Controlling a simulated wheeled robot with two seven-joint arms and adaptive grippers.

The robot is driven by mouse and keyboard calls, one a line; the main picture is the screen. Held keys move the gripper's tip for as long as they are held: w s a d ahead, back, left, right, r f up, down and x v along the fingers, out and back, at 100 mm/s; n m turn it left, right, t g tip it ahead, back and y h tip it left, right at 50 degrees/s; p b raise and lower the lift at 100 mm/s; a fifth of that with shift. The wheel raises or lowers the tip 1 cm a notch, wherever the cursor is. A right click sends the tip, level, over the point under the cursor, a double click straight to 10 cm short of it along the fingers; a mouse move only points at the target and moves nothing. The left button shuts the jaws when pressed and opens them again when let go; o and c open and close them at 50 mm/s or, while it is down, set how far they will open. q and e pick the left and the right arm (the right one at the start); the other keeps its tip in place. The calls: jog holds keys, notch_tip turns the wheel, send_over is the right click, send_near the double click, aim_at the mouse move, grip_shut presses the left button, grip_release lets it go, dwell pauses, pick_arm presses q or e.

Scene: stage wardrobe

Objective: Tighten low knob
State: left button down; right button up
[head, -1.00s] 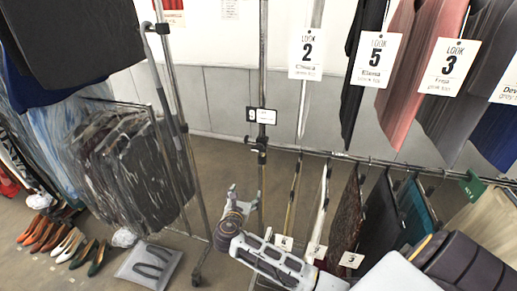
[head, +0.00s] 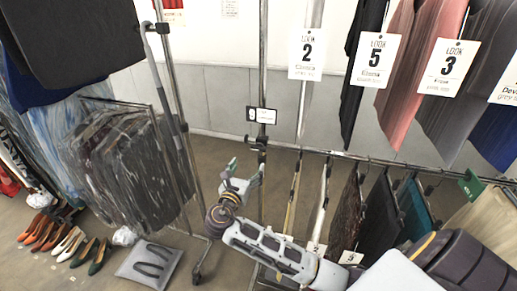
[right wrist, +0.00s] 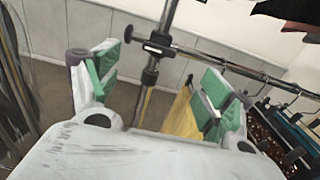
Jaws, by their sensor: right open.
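The low knob (right wrist: 130,34) is black and sits on a black clamp (right wrist: 150,46) where a low horizontal rail (right wrist: 235,68) meets an upright chrome post (right wrist: 165,18). In the head view the clamp (head: 257,145) shows small and dark on the post, below a number tag. My right gripper (head: 247,171) is open just below the clamp, with its fingers pointing up. In the right wrist view the green-padded fingers of my gripper (right wrist: 160,78) stand apart, with the post between them in the picture and nothing held. My left gripper is out of view.
Garments (head: 370,215) hang from the low rail to the right, and tagged clothes (head: 395,75) hang above. A second rack with covered clothes (head: 125,165) stands left. Shoes (head: 65,240) and a grey cushion-like item (head: 150,263) lie on the floor.

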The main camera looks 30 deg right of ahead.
aim_at(258, 149)
jog(key=p+x, duration=0.1)
jog(key=x, duration=1.2)
jog(key=shift+w+d+p, duration=0.1)
jog(key=shift+w+p, duration=0.05)
jog(key=shift+p, duration=0.15)
jog(key=c, duration=1)
jog(key=shift+c, duration=0.2)
